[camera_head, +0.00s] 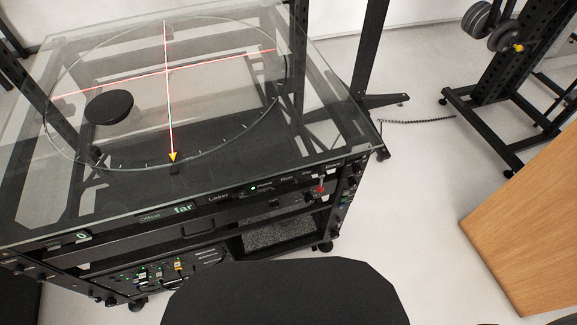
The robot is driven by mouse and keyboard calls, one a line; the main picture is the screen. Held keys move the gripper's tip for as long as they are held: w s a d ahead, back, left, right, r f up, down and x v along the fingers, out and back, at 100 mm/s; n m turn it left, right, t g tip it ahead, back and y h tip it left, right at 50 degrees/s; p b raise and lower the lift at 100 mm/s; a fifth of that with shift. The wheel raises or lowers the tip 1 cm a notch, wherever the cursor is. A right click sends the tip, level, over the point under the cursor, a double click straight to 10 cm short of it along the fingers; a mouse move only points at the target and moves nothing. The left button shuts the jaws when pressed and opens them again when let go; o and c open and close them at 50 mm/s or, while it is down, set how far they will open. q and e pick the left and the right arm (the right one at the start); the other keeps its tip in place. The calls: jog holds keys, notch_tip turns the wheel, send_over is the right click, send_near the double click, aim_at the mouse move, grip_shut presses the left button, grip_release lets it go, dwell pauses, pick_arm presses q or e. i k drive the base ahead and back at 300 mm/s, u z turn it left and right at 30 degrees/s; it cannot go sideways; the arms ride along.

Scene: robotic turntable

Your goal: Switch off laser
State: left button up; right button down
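The turntable rig (330,130) has a glass top with a large round marked disc (240,105). Red laser lines (105,87) cross on the disc, so the laser is on. The front panel carries the word "Laser" (218,198), with a lit green light (253,188) to its right. Neither of my grippers is in view.
A black round puck (109,107) is on the glass. A yellow arrow (173,157) marks the disc's near edge. A lower panel (160,272) holds cables and lights. A wooden surface (530,215) stands at right, a weight rack (500,90) behind. White floor (420,200) between is clear.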

aim_at(240, 192)
jog(key=u, duration=2)
jog(key=k, duration=1.1)
jog(key=z, duration=2.15)
